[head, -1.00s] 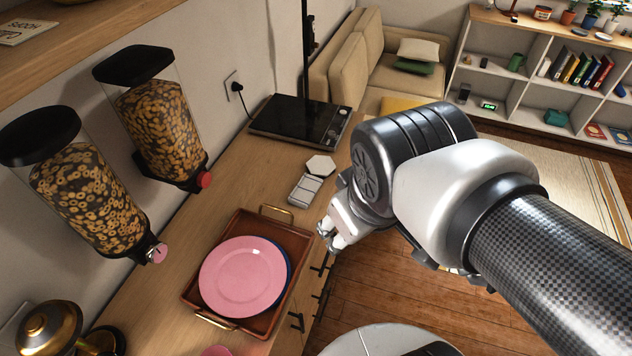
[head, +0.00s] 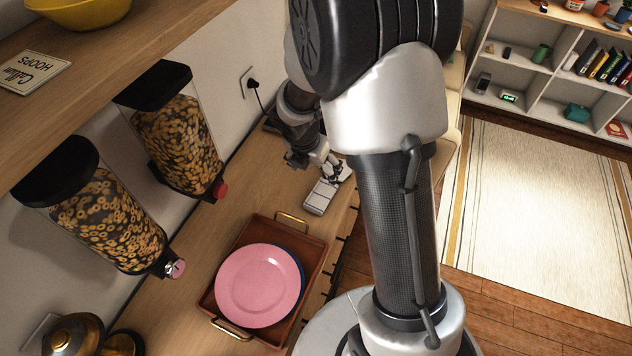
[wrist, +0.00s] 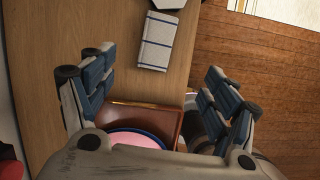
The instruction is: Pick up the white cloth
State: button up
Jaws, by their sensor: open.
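The white cloth (head: 322,196) lies folded flat on the wooden counter, just beyond the brown tray. In the wrist view the cloth (wrist: 157,42) shows blue stripes and lies ahead, between the lines of my two fingers. My gripper (head: 327,166) is above the counter at the cloth's far end, and partly covers that end in the head view. In the wrist view my gripper (wrist: 160,66) has its blue-padded fingers wide apart with nothing between them. I cannot tell its exact height above the cloth.
A brown tray (head: 226,256) with a pink plate (head: 258,285) on a blue one stands nearer on the counter. Two cereal dispensers (head: 178,130) hang along the wall. A white hexagonal piece (wrist: 168,3) lies beyond the cloth. The counter's right edge drops to the wooden floor.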

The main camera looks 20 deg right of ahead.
jog(key=b, duration=0.5)
send_over(321, 193)
jog(key=f, duration=0.7)
jog(key=s+f, duration=0.1)
jog(key=f, duration=0.3)
jog(key=shift+a, duration=0.3)
jog(key=b+x, duration=0.1)
jog(key=x, duration=0.1)
jog(key=a+b+x, duration=0.1)
jog(key=b+x, duration=0.1)
jog(key=shift+s+d+f, duration=0.1)
jog(key=shift+s+f, duration=0.05)
jog(key=shift+f, duration=0.6)
jog(key=shift+d+r, duration=0.1)
jog(key=shift+c, duration=0.4)
jog(key=c, duration=1)
jog(key=shift+r, duration=0.1)
notch_tip(321, 193, up, 20)
jog(key=p, duration=0.9)
